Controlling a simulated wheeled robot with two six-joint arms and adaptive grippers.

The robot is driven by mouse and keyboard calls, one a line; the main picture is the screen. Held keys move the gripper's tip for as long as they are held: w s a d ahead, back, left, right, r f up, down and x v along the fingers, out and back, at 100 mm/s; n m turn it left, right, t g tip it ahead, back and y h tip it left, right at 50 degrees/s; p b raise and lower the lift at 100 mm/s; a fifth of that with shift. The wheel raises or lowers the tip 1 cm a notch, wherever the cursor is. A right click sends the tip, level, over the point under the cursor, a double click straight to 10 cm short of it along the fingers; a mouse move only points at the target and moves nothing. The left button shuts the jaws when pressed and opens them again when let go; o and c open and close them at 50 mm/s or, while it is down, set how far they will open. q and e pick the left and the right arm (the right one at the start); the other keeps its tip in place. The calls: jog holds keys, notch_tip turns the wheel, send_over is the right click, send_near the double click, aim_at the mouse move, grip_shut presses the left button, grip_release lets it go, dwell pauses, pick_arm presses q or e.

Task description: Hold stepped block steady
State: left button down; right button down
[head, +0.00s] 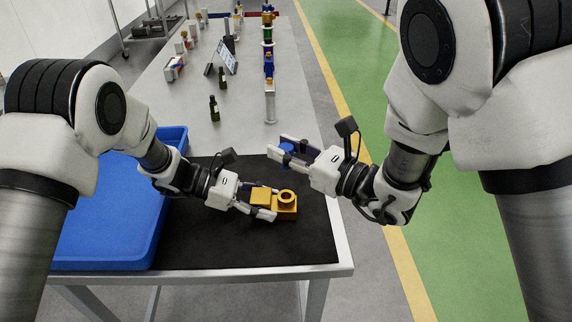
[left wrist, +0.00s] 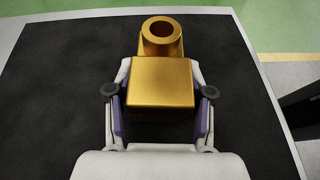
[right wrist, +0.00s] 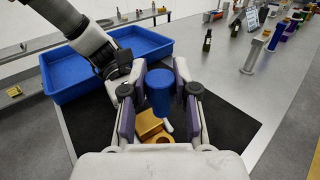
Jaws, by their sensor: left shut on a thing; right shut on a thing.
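The gold stepped block (head: 284,210) is on the black mat, its round hollow boss facing up at the right end. My left gripper (head: 262,202) is shut on it from the left. In the left wrist view the block (left wrist: 161,83) sits between both fingers, with the open ring at its far end. My right gripper (head: 290,149) is shut on a blue cylinder (right wrist: 160,91), held in the air above the mat. In the right wrist view the gold block (right wrist: 151,126) shows below the blue cylinder, partly hidden by my gripper.
The black mat (head: 230,252) covers the near end of the grey table. A blue tray (head: 100,240) stands to its left. Dark bottles (head: 214,108), a small sign (head: 227,56) and a row of posts with parts (head: 269,95) stand farther back. The mat's front is clear.

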pick_arm(q)
jog(key=shift+c, duration=1.8)
grip_release()
